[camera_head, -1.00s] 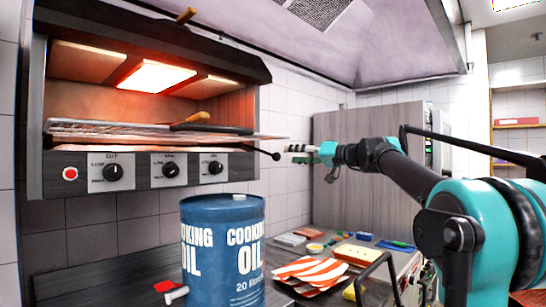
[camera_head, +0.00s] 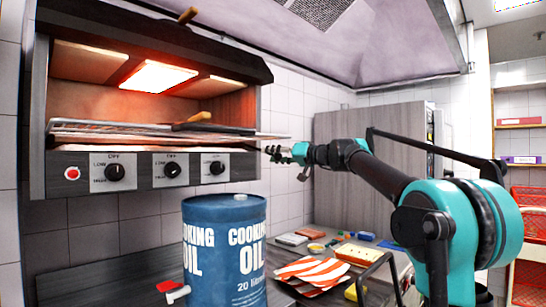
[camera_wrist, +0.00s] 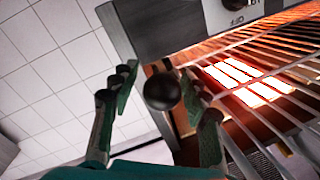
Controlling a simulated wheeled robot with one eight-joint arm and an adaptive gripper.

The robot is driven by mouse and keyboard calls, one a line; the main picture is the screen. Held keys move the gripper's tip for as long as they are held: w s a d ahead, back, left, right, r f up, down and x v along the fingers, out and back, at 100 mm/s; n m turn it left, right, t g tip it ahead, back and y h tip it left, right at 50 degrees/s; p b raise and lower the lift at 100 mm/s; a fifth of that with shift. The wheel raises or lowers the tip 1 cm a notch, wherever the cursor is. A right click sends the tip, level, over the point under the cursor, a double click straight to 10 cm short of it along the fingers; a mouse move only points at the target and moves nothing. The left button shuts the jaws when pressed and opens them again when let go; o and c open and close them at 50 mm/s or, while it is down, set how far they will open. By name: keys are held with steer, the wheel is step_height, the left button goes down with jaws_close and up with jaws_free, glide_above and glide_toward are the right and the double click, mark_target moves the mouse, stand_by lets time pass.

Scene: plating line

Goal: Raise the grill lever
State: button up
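The grill (camera_head: 150,110) hangs on the wall at the left in the head view, with its element glowing. In the wrist view, the lever's round black knob (camera_wrist: 162,92) lies between the two fingers of my gripper (camera_wrist: 160,76). The fingers are apart, with a visible gap on the left of the knob. The right finger looks closer to it, and I cannot tell whether it touches. In the head view my gripper (camera_head: 276,153) is at the grill's lower right corner and hides the knob.
A blue cooking oil drum (camera_head: 225,250) stands below. Striped cloth (camera_head: 312,272) and small items lie on the counter. The grill front has several dials.

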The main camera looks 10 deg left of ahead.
jaws_close()
steer(key=shift+r, duration=0.1)
steer(key=shift+s+d+r, duration=0.1)
steer(key=shift+d+r, duration=0.05)
steer(key=shift+r, duration=0.55)
steer(key=shift+s+d+r, duration=0.1)
steer(key=shift+r, duration=0.6)
steer(key=shift+o, duration=0.7)
jaws_free()
steer(key=v, duration=1.2)
steer(key=shift+f, duration=0.1)
